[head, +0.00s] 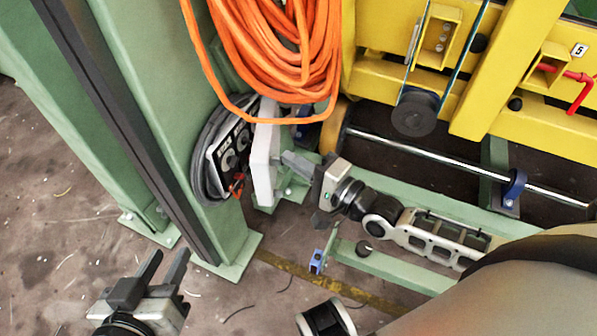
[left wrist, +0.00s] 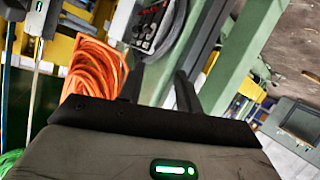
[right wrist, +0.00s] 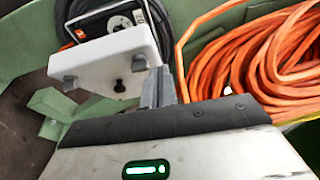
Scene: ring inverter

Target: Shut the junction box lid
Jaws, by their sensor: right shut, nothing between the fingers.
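The junction box (head: 226,155) is a dark-framed panel with round dials on the green column. Its white lid (head: 264,165) stands open, swung out at the box's right side. In the right wrist view the white lid (right wrist: 105,62) shows its flat face with a black knob and small grey tabs, with part of the box (right wrist: 112,22) behind. My right gripper (head: 288,158) is shut and empty, its fingertips close beside the lid; I cannot tell whether they touch it.
A coiled orange hose (head: 285,50) hangs just above the lid and box. The green column (head: 150,110) rises on the left. A yellow frame (head: 480,85) with a red handle (head: 580,88) stands at the right. Bare floor lies around my left gripper.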

